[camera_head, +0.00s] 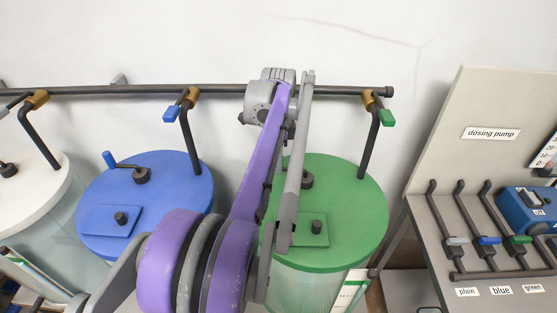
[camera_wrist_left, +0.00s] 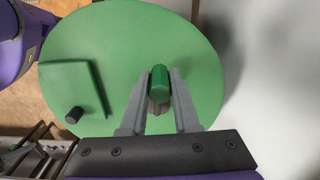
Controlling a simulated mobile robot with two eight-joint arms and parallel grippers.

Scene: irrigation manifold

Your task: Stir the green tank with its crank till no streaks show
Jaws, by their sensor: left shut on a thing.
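The green tank has a round green lid (camera_head: 350,200) and a pale green clear wall (camera_head: 308,290) below it. Its dark crank hub (camera_head: 307,179) shows partly behind my left arm. In the left wrist view my left gripper (camera_wrist_left: 159,88) is shut on the crank's green handle (camera_wrist_left: 159,76), with one grey finger on each side, above the lid (camera_wrist_left: 190,40). In the head view my arm hides the handle and fingertips. Only a little of the tank wall shows, so I cannot tell whether streaks remain. My right gripper is in neither view.
A blue-lidded tank (camera_head: 175,175) and a white one (camera_head: 35,185) stand left. A dark pipe (camera_head: 225,90) with drop pipes runs behind the tanks. A square hatch with a knob (camera_head: 317,227) sits on the green lid. The dosing pump bench (camera_head: 430,225) stands right.

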